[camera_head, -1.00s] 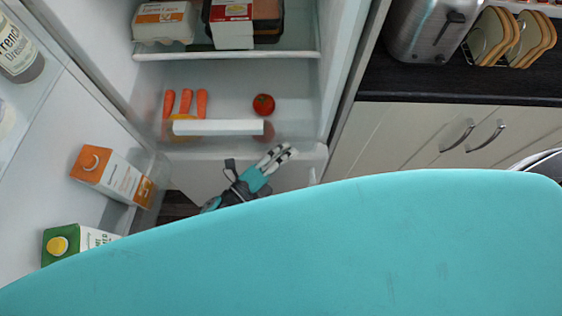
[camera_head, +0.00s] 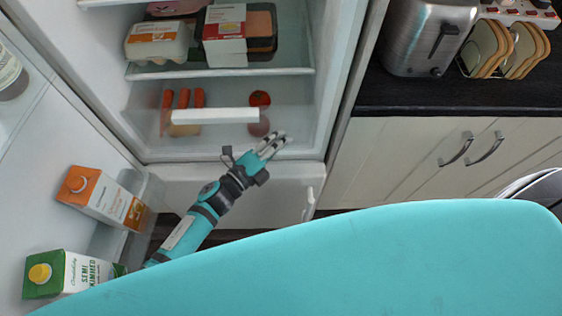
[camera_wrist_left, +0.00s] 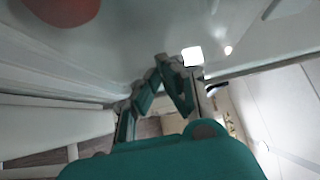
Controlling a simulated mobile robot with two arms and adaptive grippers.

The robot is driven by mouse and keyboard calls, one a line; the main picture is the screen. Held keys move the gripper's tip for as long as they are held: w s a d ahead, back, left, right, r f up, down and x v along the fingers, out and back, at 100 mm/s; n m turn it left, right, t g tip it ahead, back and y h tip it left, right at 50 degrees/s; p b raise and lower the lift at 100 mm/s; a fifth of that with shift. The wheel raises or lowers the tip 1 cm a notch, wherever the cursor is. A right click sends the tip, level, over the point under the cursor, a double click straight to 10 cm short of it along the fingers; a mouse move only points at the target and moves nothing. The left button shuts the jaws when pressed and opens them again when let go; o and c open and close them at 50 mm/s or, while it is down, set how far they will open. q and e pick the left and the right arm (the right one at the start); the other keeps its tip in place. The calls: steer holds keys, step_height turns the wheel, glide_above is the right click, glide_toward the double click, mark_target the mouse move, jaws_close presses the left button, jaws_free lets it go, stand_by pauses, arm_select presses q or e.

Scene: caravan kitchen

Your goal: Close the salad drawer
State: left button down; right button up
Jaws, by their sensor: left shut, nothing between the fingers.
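The salad drawer is a clear bin with a white front strip (camera_head: 215,116), low in the open fridge beneath the lowest glass shelf. Several carrots (camera_head: 183,98) and a red tomato (camera_head: 260,98) show inside it. How far its front stands out from the shelf is hard to tell. My left gripper (camera_head: 274,144) is shut and empty, just below the right part of the drawer front; contact cannot be made out. In the left wrist view its fingers (camera_wrist_left: 178,84) point at the clear plastic, with a blurred red round thing (camera_wrist_left: 62,8) behind. My right gripper is not in view.
The fridge door stands open at left, holding an orange carton (camera_head: 105,197) and a green milk carton (camera_head: 70,273). An egg box (camera_head: 156,42) sits on the shelf above. Cupboards (camera_head: 405,160) and a counter with a toaster (camera_head: 428,38) stand at right.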

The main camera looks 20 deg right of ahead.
arm_select(q)
steer(key=w+b, duration=0.1)
steer(key=w, duration=0.2)
steer(key=w+d+b, duration=0.1)
steer(key=w, duration=0.1)
steer(key=w+d+b, duration=0.1)
steer(key=w, duration=0.2)
steer(key=shift+w+d+f+b, duration=0.15)
steer(key=shift+w+d+b, duration=0.1)
steer(key=shift+w+b, duration=0.1)
steer(key=shift+w, duration=0.2)
steer(key=shift+w+r, duration=0.15)
steer(key=shift+r, duration=0.1)
